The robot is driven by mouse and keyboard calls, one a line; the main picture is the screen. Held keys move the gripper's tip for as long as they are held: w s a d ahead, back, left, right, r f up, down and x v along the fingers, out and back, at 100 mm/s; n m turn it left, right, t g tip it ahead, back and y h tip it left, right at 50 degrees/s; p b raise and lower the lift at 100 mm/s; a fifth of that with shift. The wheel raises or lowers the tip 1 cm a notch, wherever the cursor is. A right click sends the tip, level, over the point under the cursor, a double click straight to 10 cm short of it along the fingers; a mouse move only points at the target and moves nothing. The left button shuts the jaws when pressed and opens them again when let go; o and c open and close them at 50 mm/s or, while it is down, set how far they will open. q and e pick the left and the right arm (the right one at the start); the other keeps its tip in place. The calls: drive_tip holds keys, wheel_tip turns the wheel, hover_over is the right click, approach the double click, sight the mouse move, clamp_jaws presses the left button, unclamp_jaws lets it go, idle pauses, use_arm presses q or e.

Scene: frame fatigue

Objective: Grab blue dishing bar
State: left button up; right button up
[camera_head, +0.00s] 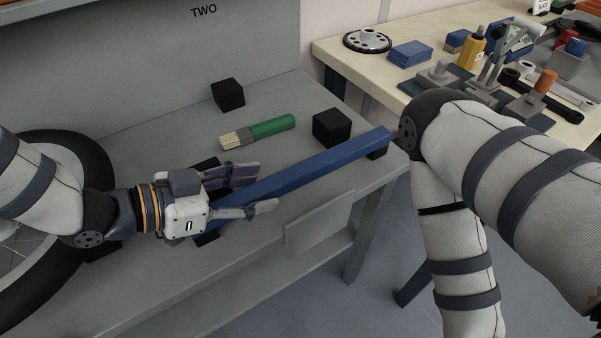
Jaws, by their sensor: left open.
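The blue bar (310,168) lies slantwise across the grey bench, raised on black blocks near its ends. Its right end is near the bench's right corner. My left gripper (258,190) is open at the bar's left part, with one finger on the far side and one on the near side of the bar. The bar's left end is partly hidden by the gripper. My right arm comes in at the right, but its gripper is out of view.
A green-handled brush (268,128) and black blocks (331,127) lie behind the bar on the grey bench (290,92). A bicycle wheel (75,150) is at the left. A cream table (350,65) with tools and blue cloths (410,53) stands behind right.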

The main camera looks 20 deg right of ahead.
use_arm(q)
drive_tip(key=shift+d, duration=0.2)
drive_tip(key=shift+w, duration=0.1)
clamp_jaws()
